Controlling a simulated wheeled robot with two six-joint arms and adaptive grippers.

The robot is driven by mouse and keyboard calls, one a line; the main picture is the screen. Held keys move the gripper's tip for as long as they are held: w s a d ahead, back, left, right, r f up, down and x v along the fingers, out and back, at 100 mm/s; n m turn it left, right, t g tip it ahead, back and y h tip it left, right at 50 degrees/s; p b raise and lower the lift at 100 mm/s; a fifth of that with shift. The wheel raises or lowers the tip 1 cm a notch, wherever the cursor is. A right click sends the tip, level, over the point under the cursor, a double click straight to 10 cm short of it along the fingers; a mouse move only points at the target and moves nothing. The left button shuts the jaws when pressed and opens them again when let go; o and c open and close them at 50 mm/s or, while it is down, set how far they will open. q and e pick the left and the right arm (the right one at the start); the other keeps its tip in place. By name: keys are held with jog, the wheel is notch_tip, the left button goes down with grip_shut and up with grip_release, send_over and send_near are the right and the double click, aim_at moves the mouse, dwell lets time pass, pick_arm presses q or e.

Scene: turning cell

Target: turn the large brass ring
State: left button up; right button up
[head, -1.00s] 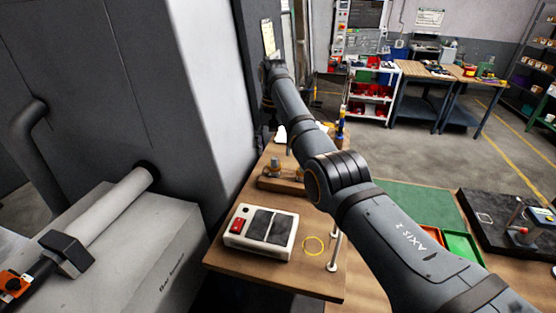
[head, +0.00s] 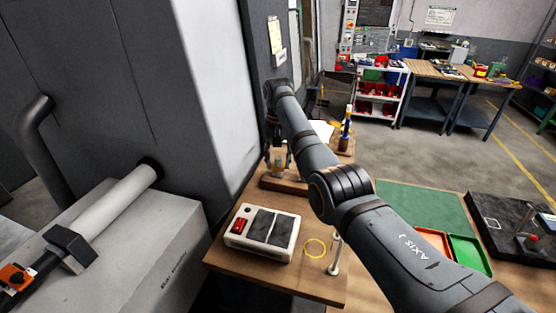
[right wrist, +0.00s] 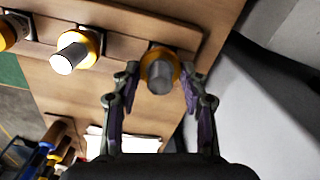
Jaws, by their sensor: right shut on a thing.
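A brass ring (right wrist: 151,60) sits around a grey cylinder (right wrist: 160,77) on a wooden block (right wrist: 120,22). My right gripper (right wrist: 160,88) is closed around it, one finger on each side, in the right wrist view. Two similar brass rings are on the same block: one around a bright-ended cylinder (right wrist: 93,42), and one (right wrist: 6,37) cut off at the left edge. I cannot tell surely from size which is the large one. In the head view my right gripper (head: 278,158) is small, over the block (head: 283,183). My left gripper is not in view.
A grey machine wall (head: 185,75) rises close at left.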

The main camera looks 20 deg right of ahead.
aim_at(278, 157)
jog(key=m, duration=0.5)
jog(key=o, duration=1.1)
jog(key=shift+o, duration=0.2)
notch_tip(278, 157, up, 8)
jog(key=shift+s+f, duration=0.1)
jog(key=shift+f, duration=0.05)
jog(key=shift+f, duration=0.1)
